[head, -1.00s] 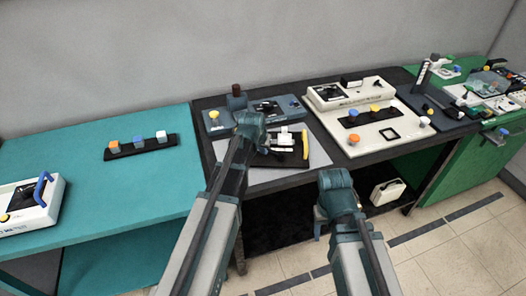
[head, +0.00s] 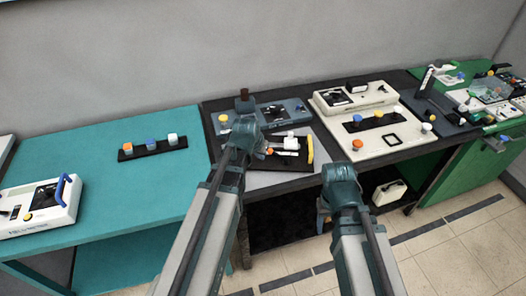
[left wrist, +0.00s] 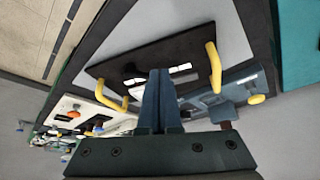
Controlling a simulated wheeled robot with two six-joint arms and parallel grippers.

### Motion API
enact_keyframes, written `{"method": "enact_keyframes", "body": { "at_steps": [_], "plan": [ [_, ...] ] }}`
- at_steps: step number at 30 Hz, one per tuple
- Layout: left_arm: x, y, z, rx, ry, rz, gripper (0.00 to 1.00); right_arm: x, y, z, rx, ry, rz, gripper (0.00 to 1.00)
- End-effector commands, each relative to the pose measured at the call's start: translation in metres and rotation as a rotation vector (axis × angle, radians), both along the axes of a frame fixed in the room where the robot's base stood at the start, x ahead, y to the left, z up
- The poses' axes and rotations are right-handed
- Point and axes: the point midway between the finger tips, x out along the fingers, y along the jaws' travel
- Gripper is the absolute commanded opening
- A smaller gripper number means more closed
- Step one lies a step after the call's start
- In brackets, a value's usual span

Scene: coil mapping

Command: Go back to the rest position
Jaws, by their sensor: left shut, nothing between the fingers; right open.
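My left gripper (head: 262,150) is over the left side of a black tray (head: 290,163) on the dark table and partly covers it. In the left wrist view its fingers (left wrist: 158,75) are pressed together with nothing between them. The tray has a yellow handle (head: 310,149) at its right end and white parts (head: 289,143) on it; the left wrist view shows two yellow handles, one of them on the right (left wrist: 213,66). My right gripper (head: 322,217) hangs low in front of the table edge, mostly hidden behind its own wrist, open and holding nothing visible.
A blue-grey device (head: 282,112) stands behind the tray. A cream panel with colored knobs (head: 380,135) is to the right. A teal table (head: 110,185) on the left holds a black strip of colored blocks (head: 152,149) and a white meter (head: 52,214). The floor in front is clear.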

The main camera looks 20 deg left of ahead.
Motion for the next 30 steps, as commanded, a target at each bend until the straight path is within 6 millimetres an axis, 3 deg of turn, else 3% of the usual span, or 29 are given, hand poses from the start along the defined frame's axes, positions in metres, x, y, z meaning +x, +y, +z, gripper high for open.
{"method": "enact_keyframes", "body": {
  "at_steps": [1,4,14,17,20,24,30],
  "plan": [
    [-0.004,0.001,0.011,0.000,0.000,0.000,0.00,0.000,0.000,0.011,0.000,0.000,0.000,0.57],
    [-0.007,0.002,0.015,0.000,0.000,0.000,0.00,0.000,0.000,0.015,0.000,0.000,0.000,0.57],
    [-0.007,0.001,0.014,0.001,0.001,-0.001,0.00,0.000,0.000,0.014,0.000,0.000,0.000,0.57],
    [-0.016,-0.013,0.011,0.003,0.029,-0.021,0.00,0.000,0.000,0.014,0.000,0.000,0.000,0.57],
    [-0.044,-0.048,0.004,0.016,0.110,-0.072,0.00,0.000,0.000,0.014,0.000,0.000,0.000,0.57],
    [-0.101,-0.100,-0.005,0.066,0.266,-0.152,0.00,0.000,0.000,0.014,0.000,0.000,0.000,0.57],
    [-0.167,-0.139,-0.008,0.154,0.430,-0.217,0.00,0.000,0.000,0.014,0.000,0.000,0.000,0.57]
  ]
}}
